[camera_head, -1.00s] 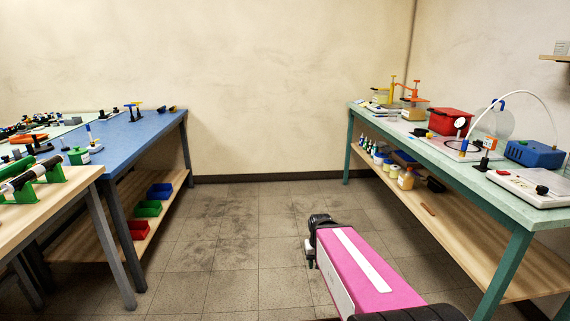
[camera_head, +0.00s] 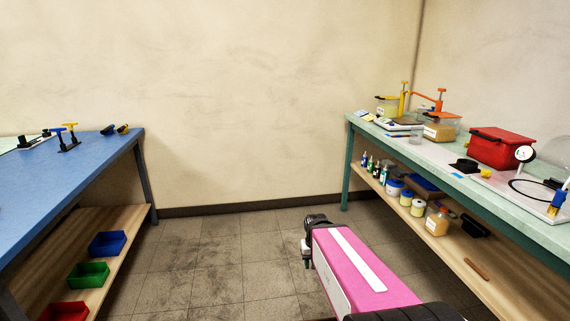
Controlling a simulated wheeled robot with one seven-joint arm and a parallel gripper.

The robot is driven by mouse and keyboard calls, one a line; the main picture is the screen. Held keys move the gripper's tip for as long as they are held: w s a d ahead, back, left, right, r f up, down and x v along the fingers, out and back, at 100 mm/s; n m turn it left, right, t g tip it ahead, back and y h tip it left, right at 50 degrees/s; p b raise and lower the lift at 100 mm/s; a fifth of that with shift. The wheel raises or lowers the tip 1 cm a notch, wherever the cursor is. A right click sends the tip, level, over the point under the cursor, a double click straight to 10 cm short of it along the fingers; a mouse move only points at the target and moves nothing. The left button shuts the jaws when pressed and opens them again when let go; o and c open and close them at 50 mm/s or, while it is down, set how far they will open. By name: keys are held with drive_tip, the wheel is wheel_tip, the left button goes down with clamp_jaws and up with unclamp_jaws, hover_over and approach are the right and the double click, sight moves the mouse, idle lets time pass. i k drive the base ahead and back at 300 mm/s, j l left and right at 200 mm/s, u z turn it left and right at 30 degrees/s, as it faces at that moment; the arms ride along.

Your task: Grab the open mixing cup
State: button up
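A small clear cup (camera_head: 416,137), which looks like the open mixing cup, stands on the far part of the green bench top (camera_head: 437,151) at right. It is small in the picture and its contents cannot be made out. My gripper (camera_head: 307,256) shows at the end of my pink arm, low over the floor between the two benches. It is well apart from the cup, to its left and below the bench top. Its fingers are too small and dark to tell open from shut.
The right bench's lower shelf (camera_head: 450,245) holds jars and bottles. A blue bench (camera_head: 70,175) stands at left. The floor (camera_head: 215,260) between is clear.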

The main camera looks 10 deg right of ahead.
sight(417, 131)
drive_tip(key=i+z, duration=0.3)
drive_tip(key=i+j+z, duration=0.25)
drive_tip(key=i, duration=0.25)
drive_tip(key=i+j+z, duration=0.1)
drive_tip(key=i+z, duration=0.2)
drive_tip(key=i, duration=0.1)
